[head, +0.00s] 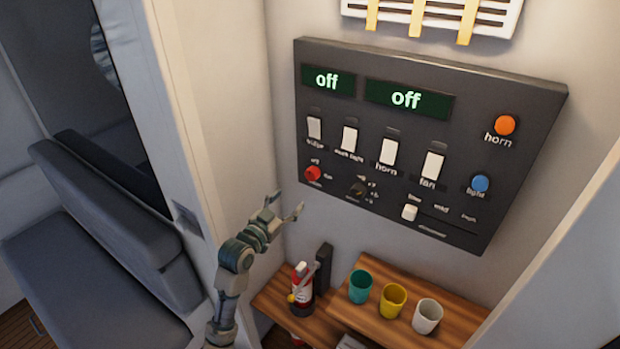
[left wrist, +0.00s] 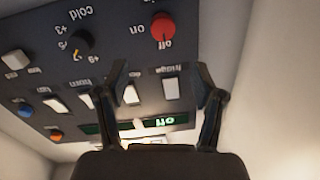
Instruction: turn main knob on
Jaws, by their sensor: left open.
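The red main knob (head: 313,173) sits at the lower left of the dark control panel (head: 480,150), beside an "off" label. In the left wrist view the red knob (left wrist: 162,28) shows upside down near the top, beyond the fingertips, with "on" and "off" labels beside it. My left gripper (head: 287,207) is below and left of the knob in the head view, open, empty and apart from the panel. Its two fingers (left wrist: 163,75) are spread in the left wrist view. Both panel displays (head: 328,80) read "off". My right gripper is not in view.
The panel also has several white switches (head: 389,152), a black dial (head: 357,189), a white slider (head: 409,212), an orange button (head: 505,125) and a blue button (head: 480,183). Below, a wooden shelf (head: 455,320) holds cups (head: 393,300); a fire extinguisher (head: 302,285) stands nearby.

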